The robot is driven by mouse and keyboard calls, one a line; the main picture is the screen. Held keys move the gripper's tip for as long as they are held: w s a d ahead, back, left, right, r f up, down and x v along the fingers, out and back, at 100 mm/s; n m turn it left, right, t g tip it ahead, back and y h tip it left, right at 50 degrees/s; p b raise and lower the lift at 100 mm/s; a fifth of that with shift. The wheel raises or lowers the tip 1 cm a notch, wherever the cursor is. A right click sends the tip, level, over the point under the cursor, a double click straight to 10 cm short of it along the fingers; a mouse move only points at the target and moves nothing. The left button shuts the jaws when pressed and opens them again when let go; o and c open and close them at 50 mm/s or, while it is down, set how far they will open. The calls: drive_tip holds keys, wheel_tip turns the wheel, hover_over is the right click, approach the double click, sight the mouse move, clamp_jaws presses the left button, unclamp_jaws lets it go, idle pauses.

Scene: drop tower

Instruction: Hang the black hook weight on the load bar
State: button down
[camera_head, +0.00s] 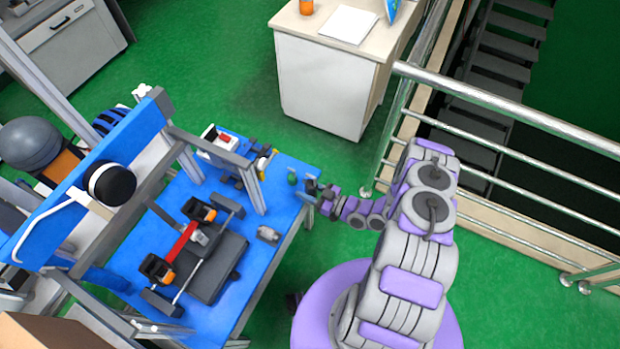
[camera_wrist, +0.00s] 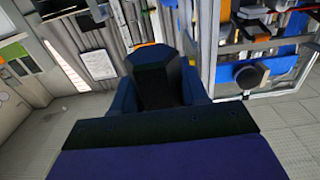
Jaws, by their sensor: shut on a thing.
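My gripper (camera_head: 313,191) is at the right edge of the blue table, near its far end. In the wrist view, a dark block-like thing (camera_wrist: 155,82) sits between the blue fingers, and the gripper is shut on it. It appears to be the black hook weight; its hook cannot be made out. In the head view it is too small to tell from the gripper. A silver bar (camera_head: 186,279) with dark end pieces, which looks like the load bar, spans the rig on the table, left of and apart from my gripper. Black-and-orange clamps (camera_head: 199,210) stand near it.
The blue table (camera_head: 262,286) holds a small grey cylinder (camera_head: 268,234) and a green round thing (camera_head: 292,178) near my gripper. A grey upright (camera_head: 249,187) and a slanted blue beam (camera_head: 70,202) frame the rig. A metal railing (camera_head: 500,105) runs at the right.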

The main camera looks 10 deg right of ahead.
drive_tip(key=f+b+x, duration=0.1)
drive_tip(key=b+x, duration=0.5)
drive_tip(key=x, duration=0.9)
drive_tip(key=shift+w+a, duration=0.25)
idle(1.4)
drive_tip(key=shift+f, duration=0.15)
drive_tip(key=c, duration=0.5)
unclamp_jaws()
drive_tip(key=shift+d, duration=0.1)
drive_tip(key=p+v, duration=0.3)
drive_tip(key=v, duration=1.4)
drive_tip(key=shift+s+d, duration=0.1)
drive_tip(key=shift+s, duration=0.05)
